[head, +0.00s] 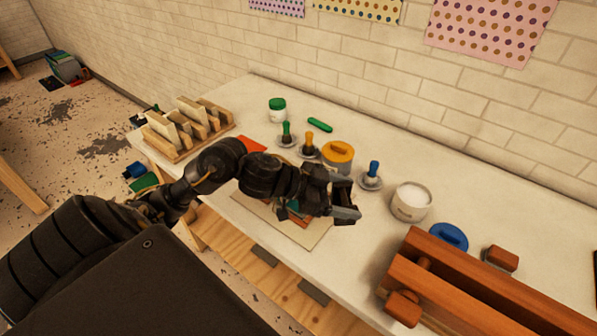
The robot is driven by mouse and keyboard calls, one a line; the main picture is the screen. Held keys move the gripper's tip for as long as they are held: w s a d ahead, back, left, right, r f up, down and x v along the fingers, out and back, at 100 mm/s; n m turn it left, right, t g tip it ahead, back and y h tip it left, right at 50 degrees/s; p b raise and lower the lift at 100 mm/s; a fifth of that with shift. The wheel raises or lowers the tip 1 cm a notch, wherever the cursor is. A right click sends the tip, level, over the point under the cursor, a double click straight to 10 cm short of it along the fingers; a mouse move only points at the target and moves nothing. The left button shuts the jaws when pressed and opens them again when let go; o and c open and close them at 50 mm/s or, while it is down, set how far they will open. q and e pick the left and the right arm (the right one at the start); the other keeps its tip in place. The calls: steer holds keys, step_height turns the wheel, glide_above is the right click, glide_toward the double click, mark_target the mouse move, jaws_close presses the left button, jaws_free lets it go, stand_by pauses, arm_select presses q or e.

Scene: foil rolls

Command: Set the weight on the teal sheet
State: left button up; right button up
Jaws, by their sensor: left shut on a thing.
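My left gripper (345,207) reaches in from the left and hangs over the front middle of the bench. It is shut on a small dark thing, which looks like the weight and is mostly hidden by the fingers. Below and to the left of the gripper, a small patch of teal (282,213) shows, perhaps the teal sheet, largely covered by my arm. Beside it is an orange-brown piece (301,220), on a pale board (316,234). I cannot tell whether the held thing touches anything below. My right gripper is not in view.
Behind the gripper stand a yellow-lidded pot (338,158), a blue-handled tool (372,174) and green and orange tools. A wooden rack (187,127) is far left.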

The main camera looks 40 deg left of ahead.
mark_target(346, 192)
arm_select(q)
steer(key=r+n+t+y+p, duration=0.1)
steer(key=w+r+n+t+y+p, duration=0.1)
steer(key=r, duration=0.1)
steer(key=r+n+y+p, duration=0.1)
steer(key=r, duration=0.1)
steer(key=shift+w+a+r+n+t, duration=0.15)
steer(key=shift+w+a+n+t, duration=0.1)
steer(key=shift+w+n+t, duration=0.15)
steer(key=a+n+y+p, duration=0.1)
steer(key=s+a+n+t+y, duration=0.1)
steer(key=y, duration=0.1)
steer(key=a+n+y+p, duration=0.1)
steer(key=a, duration=0.1)
steer(key=shift+s+f+n+p, duration=0.3)
steer(key=shift+s+n+p, duration=0.05)
steer(key=shift+s+n, duration=0.05)
steer(key=shift+c, duration=0.9)
steer(key=shift+s+a+f+n+t+y+p, duration=0.15)
steer(key=shift+s+a+f+n+y+p, duration=0.25)
steer(key=shift+s+a+y, duration=0.15)
steer(key=shift+s+a+f+n+t+y+p, duration=0.1)
steer(key=shift+s+a+f+n+y+p, duration=0.25)
steer(key=shift+s+y, duration=0.25)
steer(key=shift+s+a+f+n+t+y+p, duration=0.15)
steer(key=shift+s+a+f+n+y+p, duration=0.15)
steer(key=shift+s+a+n+y, duration=0.2)
